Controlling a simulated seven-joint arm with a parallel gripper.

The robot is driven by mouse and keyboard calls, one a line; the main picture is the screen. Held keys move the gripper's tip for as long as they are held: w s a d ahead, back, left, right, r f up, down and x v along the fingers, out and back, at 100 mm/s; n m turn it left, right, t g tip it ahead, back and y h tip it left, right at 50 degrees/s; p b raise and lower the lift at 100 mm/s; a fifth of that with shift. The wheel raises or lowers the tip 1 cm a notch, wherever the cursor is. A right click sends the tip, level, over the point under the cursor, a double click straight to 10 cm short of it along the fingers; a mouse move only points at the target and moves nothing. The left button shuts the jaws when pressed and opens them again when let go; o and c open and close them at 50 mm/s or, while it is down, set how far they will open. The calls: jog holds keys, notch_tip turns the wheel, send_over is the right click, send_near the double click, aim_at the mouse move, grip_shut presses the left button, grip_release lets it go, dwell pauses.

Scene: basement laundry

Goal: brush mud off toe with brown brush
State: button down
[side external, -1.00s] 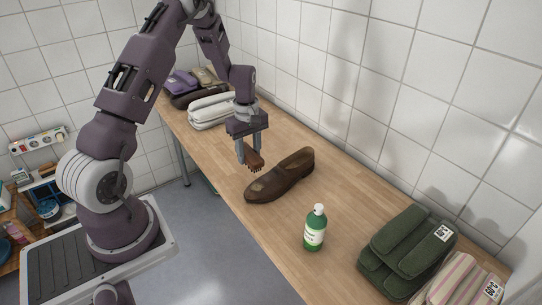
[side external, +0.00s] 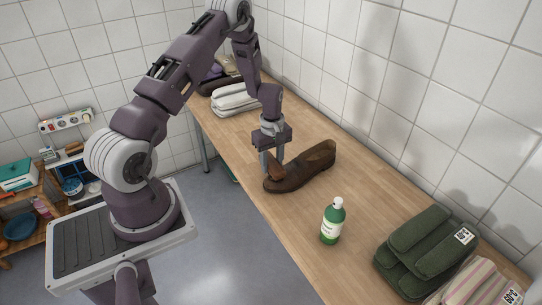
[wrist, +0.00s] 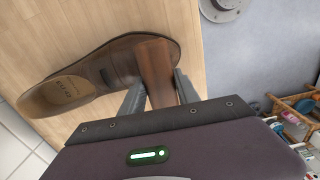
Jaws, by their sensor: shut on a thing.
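A brown leather shoe (side external: 312,165) lies on the wooden table with its toe toward the front edge. In the wrist view the shoe (wrist: 100,72) shows its open heel at the left and its toe at the upper right. My gripper (side external: 272,167) is shut on the brown brush (side external: 277,172), over the toe end. In the wrist view the brush's wooden back (wrist: 157,68) stands between the fingers and covers part of the toe. The bristles are hidden, so I cannot tell whether they touch. I cannot make out mud on the toe.
A green and white bottle (side external: 332,223) stands on the table (side external: 285,235) in front of the shoe. Folded green towels (side external: 425,250) and striped ones (side external: 480,283) lie at the right. White towels (side external: 235,100) lie behind my gripper. A tiled wall borders the table.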

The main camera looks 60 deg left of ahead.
aim_at(283, 172)
jog(key=d, duration=0.5)
jog(key=shift+w+d, duration=0.2)
jog(key=shift+d, duration=0.1)
jog(key=shift+s+a+f, duration=0.1)
jog(key=shift+a, duration=1.35)
jog(key=shift+s+a, duration=0.1)
jog(key=shift+a, duration=1.55)
jog(key=shift+r, duration=4.05)
